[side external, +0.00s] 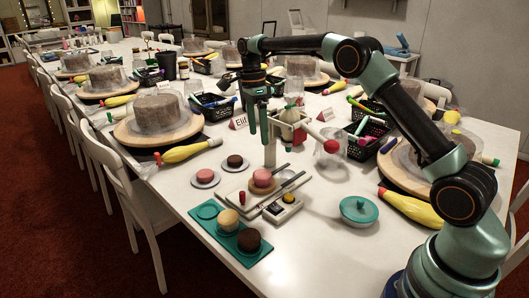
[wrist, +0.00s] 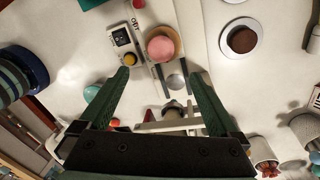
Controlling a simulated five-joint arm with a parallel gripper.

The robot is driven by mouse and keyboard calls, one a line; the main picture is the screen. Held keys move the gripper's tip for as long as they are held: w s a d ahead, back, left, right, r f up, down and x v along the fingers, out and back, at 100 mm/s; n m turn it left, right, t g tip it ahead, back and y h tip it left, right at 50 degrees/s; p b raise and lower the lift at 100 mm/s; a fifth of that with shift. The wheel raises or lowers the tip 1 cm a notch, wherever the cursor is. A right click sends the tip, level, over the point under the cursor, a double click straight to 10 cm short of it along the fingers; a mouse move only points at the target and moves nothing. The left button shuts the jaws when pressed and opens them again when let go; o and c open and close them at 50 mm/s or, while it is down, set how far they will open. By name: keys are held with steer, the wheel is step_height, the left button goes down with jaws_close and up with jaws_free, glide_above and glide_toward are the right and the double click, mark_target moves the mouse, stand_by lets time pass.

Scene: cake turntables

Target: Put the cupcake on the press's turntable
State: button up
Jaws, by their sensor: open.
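A pink cupcake (side external: 262,177) sits upright on the small wooden turntable (side external: 262,188) of the press (side external: 271,152). In the wrist view the pink cupcake (wrist: 161,48) is above centre, with the wooden turntable's rim (wrist: 177,35) showing around it. My gripper (side external: 259,137) is open and empty, above and behind the cupcake, beside the press's upper part. In the wrist view my gripper's fingers (wrist: 160,77) are spread apart with nothing between the tips, and the cupcake lies beyond them.
Another pink cupcake (side external: 204,175) and a dark cupcake (side external: 235,161) stand on white saucers at left. A teal tray (side external: 207,211) holds a tan and a dark cupcake in front. A teal-lidded bowl (side external: 359,210) stands at right. Black baskets (side external: 213,107) crowd behind.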

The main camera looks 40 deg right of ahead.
steer(key=s+a+r+n+t, duration=0.4)
steer(key=s+r+n, duration=0.7)
steer(key=s+a+f+n+t, duration=0.1)
steer(key=s+f+n+t, duration=0.2)
steer(key=s+n, duration=0.8)
steer(key=shift+s+a+f+n, duration=0.3)
steer(key=shift+s+a+f, duration=0.1)
steer(key=shift+s, duration=0.45)
